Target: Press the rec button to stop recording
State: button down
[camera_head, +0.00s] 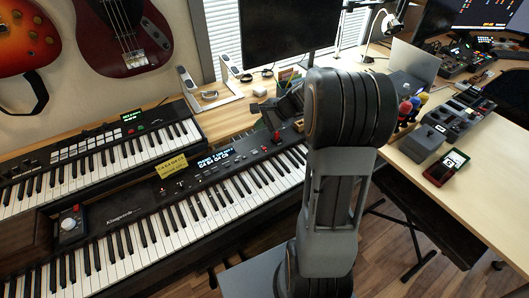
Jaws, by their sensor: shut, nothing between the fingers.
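No label reading "rec" is legible here. A red knob or button (276,136) stands up from the panel of the lower keyboard (190,190), just below my gripper in the picture. A small box with a red top piece (72,222) and a white dial sits at the far left of the same keyboard. My gripper (268,112) is a dark shape left of my arm's large elbow, over the keyboard's back edge. It is shut and empty. Part of it is hidden behind my arm, and I cannot tell its height above the panel.
A yellow note (172,166) stands on the lower keyboard. An upper keyboard (97,158) is behind it at left. A black monitor (287,28) stands at the back. The right desk (492,150) holds pedals, a small red device (445,167) and colourful figures (408,110).

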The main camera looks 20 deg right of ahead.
aim_at(264, 149)
jog(key=shift+w+d+f+m+t, duration=0.3)
jog(key=shift+w+d+f+m, duration=0.35)
jog(key=shift+w+d+m, duration=0.25)
jog(key=shift+s+f, duration=0.1)
jog(key=shift+s, duration=0.05)
notch_tip(264, 149, down, 9)
jog(key=b, duration=0.7)
dwell(1.6)
jog(key=shift+f+b, duration=0.25)
jog(key=shift+b, duration=0.2)
jog(key=shift+f, duration=0.3)
dwell(0.4)
jog(key=shift+r, duration=0.1)
dwell(0.3)
jog(key=shift+r+p, duration=0.35)
jog(key=shift+r, duration=0.3)
